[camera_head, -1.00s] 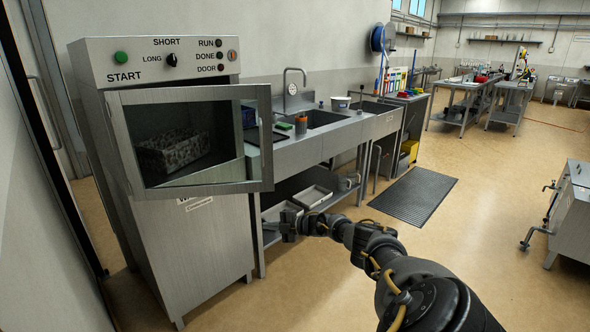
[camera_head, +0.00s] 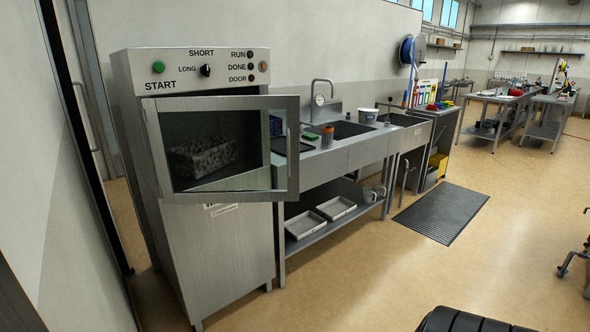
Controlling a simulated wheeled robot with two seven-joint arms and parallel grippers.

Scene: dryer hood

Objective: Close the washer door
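The washer (camera_head: 225,265) is a tall brushed-metal cabinet at the left, with a START button, a knob and indicator lamps on its top panel (camera_head: 205,70). Its door (camera_head: 292,150) is a metal frame around a clear window. The door stands open, angled out from the front, with its right edge reaching past the cabinet's right side. Through the window I see a grey speckled block or basket (camera_head: 205,157) in the dark chamber. Neither gripper is in view. Only a dark ribbed part, likely of my arm, shows at the bottom edge.
A metal sink counter (camera_head: 352,150) adjoins the washer on the right, with two trays (camera_head: 336,208) on its lower shelf. A black floor mat (camera_head: 442,213) lies further right. The floor (camera_head: 400,265) before the washer is clear. A wall stands close on the left.

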